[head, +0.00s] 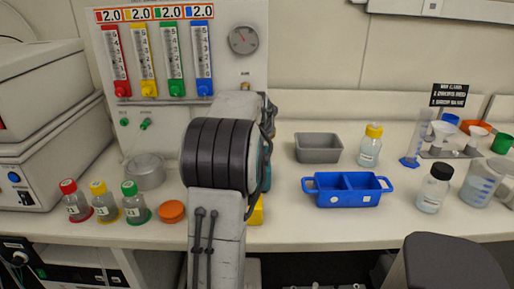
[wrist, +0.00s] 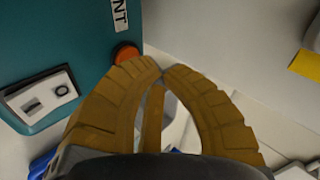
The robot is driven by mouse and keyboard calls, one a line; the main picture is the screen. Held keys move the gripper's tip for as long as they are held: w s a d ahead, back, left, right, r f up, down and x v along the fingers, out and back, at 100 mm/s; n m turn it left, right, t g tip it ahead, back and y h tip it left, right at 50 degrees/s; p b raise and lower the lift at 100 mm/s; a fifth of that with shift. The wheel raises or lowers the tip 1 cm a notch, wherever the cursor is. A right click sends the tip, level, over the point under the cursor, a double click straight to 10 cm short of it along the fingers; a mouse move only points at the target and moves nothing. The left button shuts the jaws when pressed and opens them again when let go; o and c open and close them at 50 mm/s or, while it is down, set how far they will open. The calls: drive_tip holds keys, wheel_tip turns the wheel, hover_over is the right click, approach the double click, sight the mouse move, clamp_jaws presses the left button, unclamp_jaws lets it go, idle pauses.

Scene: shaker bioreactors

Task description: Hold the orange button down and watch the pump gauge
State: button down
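In the wrist view, the orange button (wrist: 125,52) sticks out of a teal housing (wrist: 75,50) at the upper left. My gripper (wrist: 161,73) has its two yellow-brown fingers curved together with the tips meeting. The left finger overlaps the button's lower edge in the picture; I cannot tell whether it touches or presses it. In the head view, a round dark gauge (head: 243,40) sits on the wall panel; its reading is too small to tell. My arm hides the button, my gripper and most of the teal housing (head: 267,172) there.
Left of my arm stand three capped bottles (head: 103,203) and an orange disc (head: 172,211). To the right are a grey tray (head: 319,156), a blue two-part tray (head: 348,202), a yellow-capped bottle (head: 369,150) and a black-capped bottle (head: 434,192). Bench between the trays and black-capped bottle is clear.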

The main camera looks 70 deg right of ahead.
drive_tip(key=shift+f, duration=0.15)
drive_tip(key=shift+f+b, duration=0.3)
drive_tip(key=shift+b, duration=0.15)
drive_tip(key=shift+f+b, duration=0.4)
drive_tip(key=shift+f, duration=0.1)
idle(1.7)
drive_tip(key=shift+r, duration=0.25)
drive_tip(key=shift+r+p, duration=0.7)
drive_tip(key=shift+p, duration=0.05)
drive_tip(key=shift+r, duration=0.15)
drive_tip(key=shift+r+p, duration=2.1)
drive_tip(key=shift+r, duration=0.3)
drive_tip(key=shift+w, duration=0.1)
